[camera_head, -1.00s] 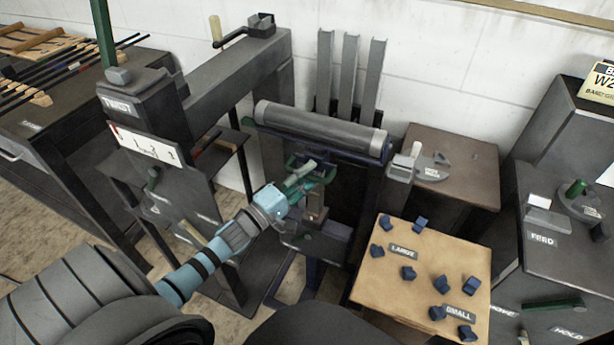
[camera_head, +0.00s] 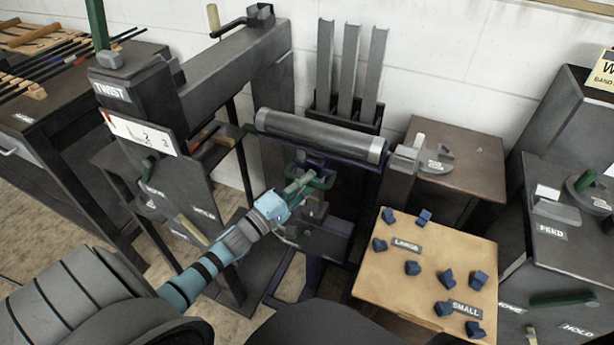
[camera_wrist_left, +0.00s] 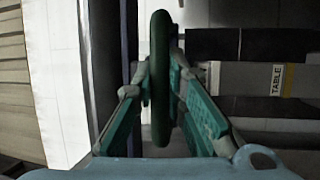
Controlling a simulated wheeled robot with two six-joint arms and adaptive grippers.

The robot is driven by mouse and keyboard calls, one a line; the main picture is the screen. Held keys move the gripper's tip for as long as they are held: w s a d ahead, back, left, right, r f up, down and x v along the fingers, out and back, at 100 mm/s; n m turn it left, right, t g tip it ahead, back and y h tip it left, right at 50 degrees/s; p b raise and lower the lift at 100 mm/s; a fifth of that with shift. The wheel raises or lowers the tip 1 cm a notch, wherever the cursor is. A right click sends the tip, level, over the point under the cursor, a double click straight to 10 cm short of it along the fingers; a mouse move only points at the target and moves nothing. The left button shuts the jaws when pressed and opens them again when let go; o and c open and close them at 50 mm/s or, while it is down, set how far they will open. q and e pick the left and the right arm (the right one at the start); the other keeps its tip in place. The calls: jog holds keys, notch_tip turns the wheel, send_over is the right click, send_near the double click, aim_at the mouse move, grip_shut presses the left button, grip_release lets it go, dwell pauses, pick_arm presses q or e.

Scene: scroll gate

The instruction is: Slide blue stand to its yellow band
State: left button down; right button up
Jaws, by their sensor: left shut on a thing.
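The dark blue stand (camera_head: 372,166) carries a long grey roller (camera_head: 320,136) across its top. A green handle (camera_head: 322,183) sticks out on its near side, below the roller. My left gripper (camera_head: 300,184) is shut on this handle. In the left wrist view the handle (camera_wrist_left: 160,75) stands upright between the green-padded fingers (camera_wrist_left: 160,95). A yellow band (camera_wrist_left: 288,80) shows beside a TABLE label at the right of that view. I cannot make out the band in the head view. My right gripper is not in view.
The grey TWIST machine (camera_head: 150,95) stands close left of my left arm. Grey upright channels (camera_head: 350,65) stand behind the roller.

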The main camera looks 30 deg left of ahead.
pick_arm(q)
notch_tip(320, 180, down, 4)
jog(key=shift+r+b, duration=0.15)
jog(key=shift+b, duration=0.5)
jog(key=c, duration=1.6)
grip_release()
jog(key=v, duration=1.2)
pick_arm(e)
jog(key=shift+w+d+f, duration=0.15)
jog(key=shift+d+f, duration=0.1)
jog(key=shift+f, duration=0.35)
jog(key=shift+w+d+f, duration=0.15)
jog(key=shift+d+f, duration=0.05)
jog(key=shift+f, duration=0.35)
